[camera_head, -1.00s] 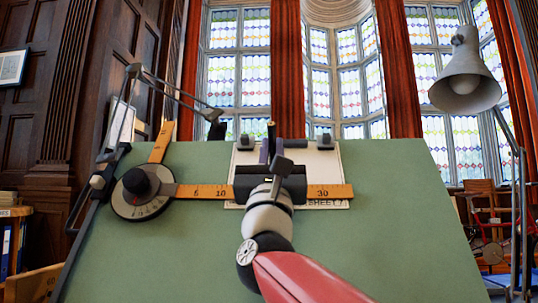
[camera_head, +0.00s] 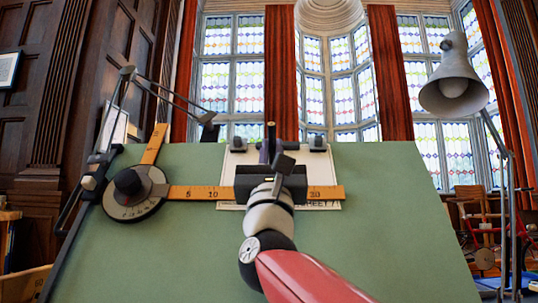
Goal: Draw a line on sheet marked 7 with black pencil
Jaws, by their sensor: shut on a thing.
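A green drafting board (camera_head: 390,230) fills the lower view. A white sheet (camera_head: 322,170) is held near its top edge by two dark blocks. Its label at the lower right is partly covered and reads about "HEET 7". My gripper (camera_head: 267,152) is over the sheet, seen from behind, and shut on a dark upright pencil (camera_head: 271,133), whose upper end shows above the fingers. The pencil's lower end is hidden behind my gripper, so I cannot tell whether it touches the sheet. No drawn line is visible on the uncovered paper.
A drafting arm with an orange horizontal ruler (camera_head: 200,193), a vertical ruler (camera_head: 154,146) and a round dark dial head (camera_head: 135,192) lies across the board. The horizontal ruler passes behind my gripper over the sheet's lower part. A grey lamp (camera_head: 453,80) stands at the right.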

